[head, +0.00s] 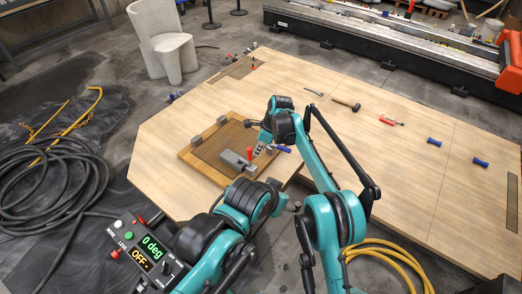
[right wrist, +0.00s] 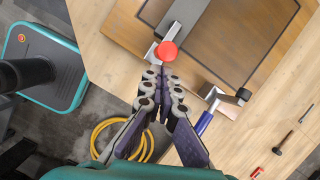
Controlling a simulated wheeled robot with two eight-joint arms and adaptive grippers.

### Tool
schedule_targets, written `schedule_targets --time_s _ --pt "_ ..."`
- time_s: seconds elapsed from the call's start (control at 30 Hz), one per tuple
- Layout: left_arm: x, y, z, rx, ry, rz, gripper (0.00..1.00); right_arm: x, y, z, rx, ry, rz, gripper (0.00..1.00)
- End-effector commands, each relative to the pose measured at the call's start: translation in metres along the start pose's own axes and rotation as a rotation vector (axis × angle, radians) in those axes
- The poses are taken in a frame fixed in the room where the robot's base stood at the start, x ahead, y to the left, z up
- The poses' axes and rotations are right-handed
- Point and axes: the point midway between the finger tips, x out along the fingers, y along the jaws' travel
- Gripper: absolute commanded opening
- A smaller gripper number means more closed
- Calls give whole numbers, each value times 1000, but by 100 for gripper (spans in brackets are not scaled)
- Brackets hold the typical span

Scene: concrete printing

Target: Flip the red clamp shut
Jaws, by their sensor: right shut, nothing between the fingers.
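The red clamp (head: 250,153) is at the near right edge of the framed wooden board on the table; its red handle looks upright. In the right wrist view its round red knob (right wrist: 166,51) faces the camera, just beyond my fingertips. My right gripper (head: 262,149) is shut and empty, right beside the red handle. In the right wrist view the gripper (right wrist: 163,74) has its fingers together; I cannot tell whether the tips touch the knob. The clamp's base is partly hidden by the knob and fingers.
A blue-handled clamp (head: 281,148) is close to the right of my gripper, also in the wrist view (right wrist: 204,122). A grey block (head: 235,160) lies on the board (head: 196,160). A hammer (head: 346,104) and other tools lie on the right, with bare table between.

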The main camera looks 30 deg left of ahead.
Motion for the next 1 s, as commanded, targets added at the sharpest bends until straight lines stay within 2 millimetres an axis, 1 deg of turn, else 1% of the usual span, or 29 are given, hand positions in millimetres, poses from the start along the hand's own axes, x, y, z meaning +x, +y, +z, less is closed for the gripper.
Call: schedule_targets --time_s 0.23,0.8,0.9,1.0 --pt "-5 0 -3 0 0 0 70 -1 -2 4 0 -3 -1 0" --pt "-5 0 -4 0 0 0 70 0 -2 7 -2 -8 -2 0" --pt "-5 0 -3 0 0 0 70 -2 -3 3 -1 -9 -3 0" --pt "-3 0 -2 0 0 0 70 -5 -6 -10 0 -8 -3 0"
